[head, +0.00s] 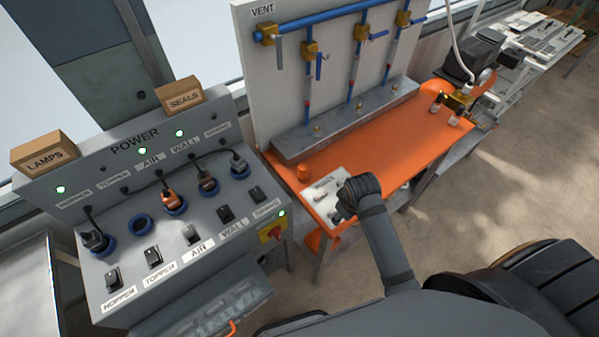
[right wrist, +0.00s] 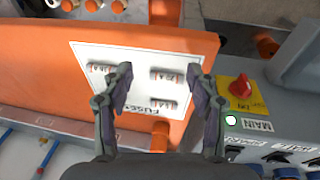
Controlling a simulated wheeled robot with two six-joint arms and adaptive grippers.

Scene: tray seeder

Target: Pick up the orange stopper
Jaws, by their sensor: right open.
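The orange stopper (head: 303,172) is a small upright cylinder on the orange bench top (head: 385,150), beside the white fuse card (head: 325,193). In the right wrist view the stopper (right wrist: 160,136) shows low in the picture, between the bases of the fingers, just past the card's edge. My right gripper (head: 341,212) is over the fuse card, to the right of and nearer than the stopper. In the right wrist view my right gripper (right wrist: 159,80) is open, with the card between its fingertips and nothing held. My left gripper is not in view.
A grey power panel (head: 170,215) with plugs and switches stands left of the bench. A red knob on a yellow plate (head: 272,233) sits at its right end. A grey manifold block (head: 350,120) and the vent board with blue pipes stand behind. The bench's middle is clear.

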